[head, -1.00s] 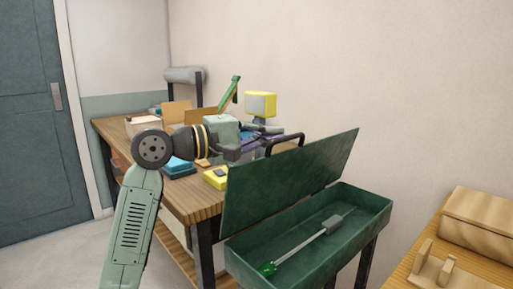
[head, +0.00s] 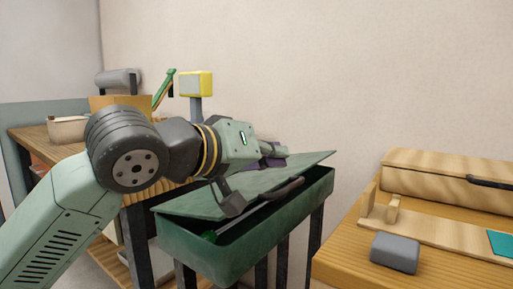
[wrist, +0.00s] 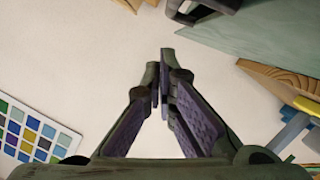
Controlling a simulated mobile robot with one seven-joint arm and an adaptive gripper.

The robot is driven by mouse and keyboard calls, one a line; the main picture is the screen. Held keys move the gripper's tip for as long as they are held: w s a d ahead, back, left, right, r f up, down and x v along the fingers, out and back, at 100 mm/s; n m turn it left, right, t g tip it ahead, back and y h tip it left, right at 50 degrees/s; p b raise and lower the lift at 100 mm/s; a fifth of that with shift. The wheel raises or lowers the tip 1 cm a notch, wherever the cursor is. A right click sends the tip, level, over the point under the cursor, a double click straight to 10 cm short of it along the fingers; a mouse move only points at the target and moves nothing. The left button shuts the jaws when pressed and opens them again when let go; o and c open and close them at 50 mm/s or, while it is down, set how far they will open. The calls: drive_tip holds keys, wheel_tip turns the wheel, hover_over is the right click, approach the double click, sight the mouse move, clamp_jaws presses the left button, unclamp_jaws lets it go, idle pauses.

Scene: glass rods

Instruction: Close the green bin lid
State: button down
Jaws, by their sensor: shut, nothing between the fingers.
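The green bin (head: 235,242) stands on dark legs in the middle of the head view. Its lid (head: 300,166) is lowered most of the way but still tilted, with a gap along the front edge. The lid's dark handle (head: 282,190) faces the front. Through the gap a rod with a green end (head: 209,236) shows inside the bin. My gripper (head: 270,155) is above the lid near its back side, partly hidden by my wrist; I cannot tell whether it touches. In the wrist view my gripper (wrist: 161,62) is shut and empty.
A wooden table at right (head: 335,258) holds a wooden box (head: 440,178), a grey block (head: 395,254) and a teal piece (head: 502,243). Behind my arm is a workbench (head: 40,140) with a yellow-framed device (head: 196,84). A colour chart (wrist: 35,135) shows in the wrist view.

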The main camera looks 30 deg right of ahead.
drive_tip(key=f+b, duration=0.1)
drive_tip(key=s+f+m+b, duration=0.1)
drive_tip(key=f, duration=0.1)
drive_tip(key=s+f+m+t+b, duration=0.1)
drive_tip(key=f, duration=0.1)
drive_tip(key=shift+d+f+y, duration=0.25)
drive_tip(key=shift+d+y, duration=0.05)
drive_tip(key=shift+d, duration=0.05)
drive_tip(key=shift+s+d+f+m+b, duration=0.1)
drive_tip(key=shift+s+f+m+b, duration=0.15)
drive_tip(key=shift+f+m+b, duration=0.7)
drive_tip(key=shift+f+n, duration=0.15)
drive_tip(key=shift+n, duration=0.1)
